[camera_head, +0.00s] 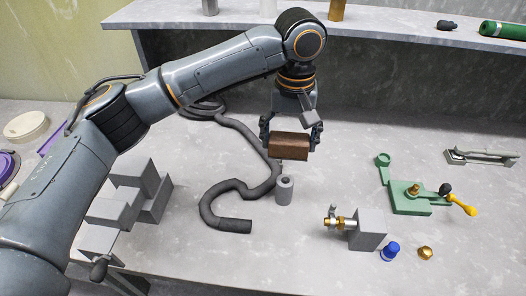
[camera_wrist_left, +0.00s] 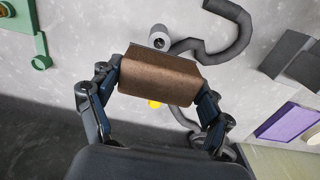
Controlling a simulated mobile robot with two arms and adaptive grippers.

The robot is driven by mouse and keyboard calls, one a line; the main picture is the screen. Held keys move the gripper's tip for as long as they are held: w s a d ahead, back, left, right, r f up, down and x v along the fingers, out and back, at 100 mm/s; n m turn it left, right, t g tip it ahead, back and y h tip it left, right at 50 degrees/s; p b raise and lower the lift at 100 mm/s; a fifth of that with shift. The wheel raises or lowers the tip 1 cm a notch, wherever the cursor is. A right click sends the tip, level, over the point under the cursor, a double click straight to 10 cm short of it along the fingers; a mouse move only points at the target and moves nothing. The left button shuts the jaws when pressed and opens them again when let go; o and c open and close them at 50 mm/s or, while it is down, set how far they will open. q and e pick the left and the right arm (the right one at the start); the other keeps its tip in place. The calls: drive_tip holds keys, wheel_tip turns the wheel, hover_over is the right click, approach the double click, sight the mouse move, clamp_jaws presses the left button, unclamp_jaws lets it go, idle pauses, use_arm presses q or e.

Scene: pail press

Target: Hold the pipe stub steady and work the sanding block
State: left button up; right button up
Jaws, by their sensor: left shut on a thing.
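The brown sanding block (camera_head: 290,146) is held in the air by my left gripper (camera_head: 290,137), whose fingers close on its two ends. In the left wrist view the sanding block (camera_wrist_left: 160,78) fills the space between the fingers of the left gripper (camera_wrist_left: 155,90). The grey pipe stub (camera_head: 284,190) stands upright on the bench, below and in front of the block in the head view. The pipe stub also shows in the left wrist view (camera_wrist_left: 159,38), just beyond the block, with its open end visible. No gripper touches the stub. My right gripper is not in view.
A dark hose (camera_head: 235,188) curls just left of the stub. Grey stepped blocks (camera_head: 135,195) stand at left. A grey block with a brass valve (camera_head: 367,232), a blue cap (camera_head: 390,251), a brass nut (camera_head: 425,252) and a green fixture (camera_head: 410,198) are at right.

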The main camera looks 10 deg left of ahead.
sight(293, 149)
use_arm(q)
drive_tip(key=shift+w+a+f, duration=0.1)
drive_tip(key=shift+f, duration=0.45)
drive_tip(key=f, duration=0.1)
drive_tip(key=a+f, duration=0.1)
drive_tip(key=f, duration=0.1)
drive_tip(key=shift+f, duration=0.2)
drive_tip(key=shift+d+f, duration=0.2)
drive_tip(key=shift+d, duration=1)
drive_tip(key=shift+r, duration=1)
drive_tip(key=shift+a, duration=0.1)
